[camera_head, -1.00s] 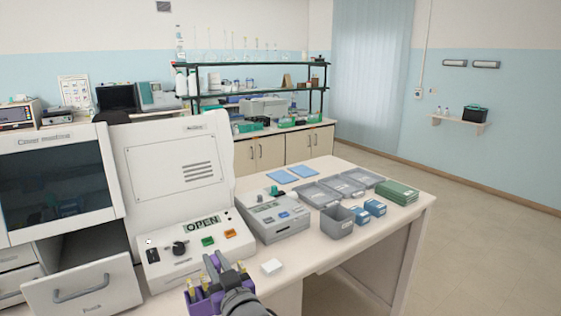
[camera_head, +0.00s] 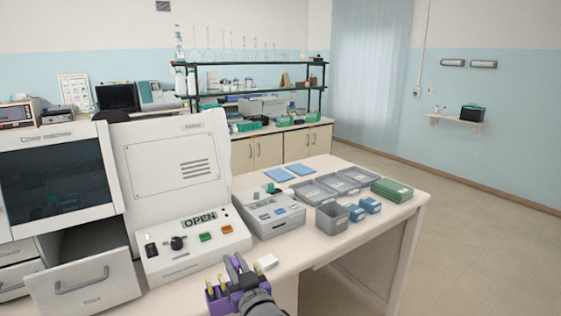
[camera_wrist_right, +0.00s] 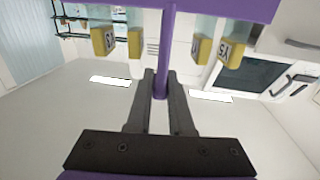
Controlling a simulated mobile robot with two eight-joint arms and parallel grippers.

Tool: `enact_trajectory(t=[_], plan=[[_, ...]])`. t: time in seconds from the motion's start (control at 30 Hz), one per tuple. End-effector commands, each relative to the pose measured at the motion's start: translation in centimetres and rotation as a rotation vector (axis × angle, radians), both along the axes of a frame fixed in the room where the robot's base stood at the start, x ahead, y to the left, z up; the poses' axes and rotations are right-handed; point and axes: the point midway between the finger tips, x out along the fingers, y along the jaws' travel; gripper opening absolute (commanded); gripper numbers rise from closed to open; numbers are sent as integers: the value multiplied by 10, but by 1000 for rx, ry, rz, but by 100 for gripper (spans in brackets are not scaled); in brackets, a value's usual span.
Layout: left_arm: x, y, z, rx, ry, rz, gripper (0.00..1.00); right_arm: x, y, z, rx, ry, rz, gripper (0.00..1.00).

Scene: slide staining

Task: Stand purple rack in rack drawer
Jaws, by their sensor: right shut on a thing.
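The purple rack (camera_head: 222,302) is at the bottom of the head view, with several yellow-capped pieces in it. It also shows in the right wrist view (camera_wrist_right: 220,9), with yellow labelled blocks hanging along it. My right gripper (camera_head: 236,270) is shut on the rack's thin purple post; its fingers (camera_wrist_right: 161,98) clasp the post in the wrist view. A drawer (camera_head: 88,277) with a grey handle is pulled open at the lower left, left of the rack. Its inside is mostly dark. My left gripper is not in view.
A white machine with an OPEN display (camera_head: 193,240) stands between the drawer and the bench. A grey device (camera_head: 270,212), grey trays (camera_head: 341,182), small blue boxes (camera_head: 370,205) and a green box (camera_head: 391,190) sit on the bench.

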Motion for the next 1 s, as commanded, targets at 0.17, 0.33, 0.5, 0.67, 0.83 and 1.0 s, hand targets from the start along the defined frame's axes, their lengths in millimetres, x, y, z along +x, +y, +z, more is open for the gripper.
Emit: enact_trajectory(t=[0.17, 0.33, 0.5, 0.67, 0.83, 1.0], plan=[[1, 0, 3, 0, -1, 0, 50, 23, -33, -21, 0, 0, -64, 0], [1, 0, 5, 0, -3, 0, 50, 43, -72, -45, 0, 1, -133, 0], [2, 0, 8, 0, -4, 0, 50, 63, -127, -76, -1, 2, -224, 0], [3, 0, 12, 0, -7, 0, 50, 77, -191, -108, -2, -1, -324, 0], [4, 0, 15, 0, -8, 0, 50, 80, -245, -134, -2, -3, -406, 0], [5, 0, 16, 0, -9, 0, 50, 79, -275, -148, 0, -4, -451, 0]])
